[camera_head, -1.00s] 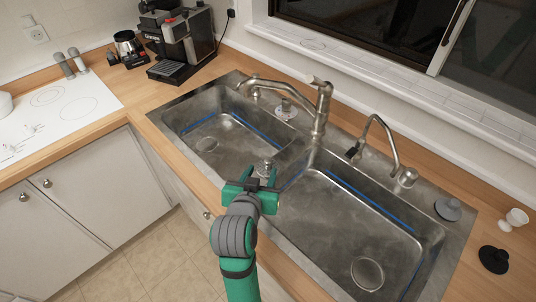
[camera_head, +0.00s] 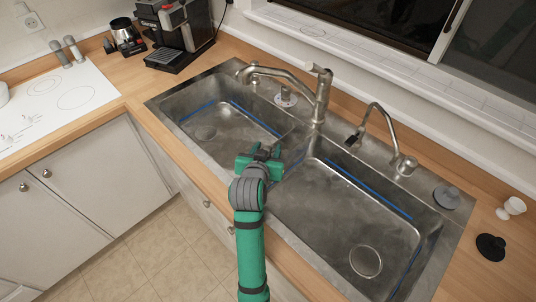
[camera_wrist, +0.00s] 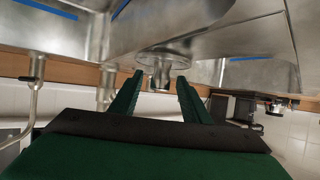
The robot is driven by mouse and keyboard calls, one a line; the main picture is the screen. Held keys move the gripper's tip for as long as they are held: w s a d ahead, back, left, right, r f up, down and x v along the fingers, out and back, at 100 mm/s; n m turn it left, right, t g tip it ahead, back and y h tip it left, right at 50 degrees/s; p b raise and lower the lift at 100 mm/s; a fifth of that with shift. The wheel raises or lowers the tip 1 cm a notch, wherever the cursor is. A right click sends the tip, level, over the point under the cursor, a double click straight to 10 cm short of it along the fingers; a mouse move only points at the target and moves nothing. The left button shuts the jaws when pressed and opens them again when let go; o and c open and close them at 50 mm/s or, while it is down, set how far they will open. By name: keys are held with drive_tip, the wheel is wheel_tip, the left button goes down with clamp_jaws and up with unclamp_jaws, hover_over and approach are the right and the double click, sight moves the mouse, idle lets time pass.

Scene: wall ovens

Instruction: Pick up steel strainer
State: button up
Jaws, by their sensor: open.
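The steel strainer (camera_wrist: 165,60) shows in the wrist view as a round metal disc with a small knob, just beyond my fingertips and between their lines. The wrist picture appears upside down, so the knob points up. In the head view my gripper (camera_head: 266,150) is over the sink near the divider between the two basins, and it mostly hides the strainer. My gripper (camera_wrist: 160,78) is open with its green fingers apart, and I see no clear contact with the strainer.
The steel sink has a left basin (camera_head: 222,122) and a right basin (camera_head: 345,215). A tall faucet (camera_head: 322,95) and a smaller tap (camera_head: 383,125) stand behind. A grey stopper (camera_head: 447,197) and a black one (camera_head: 491,247) lie right. A coffee machine (camera_head: 180,30) stands back left.

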clamp_jaws()
drive_tip(key=shift+s, duration=0.1)
drive_tip(key=shift+r, duration=0.1)
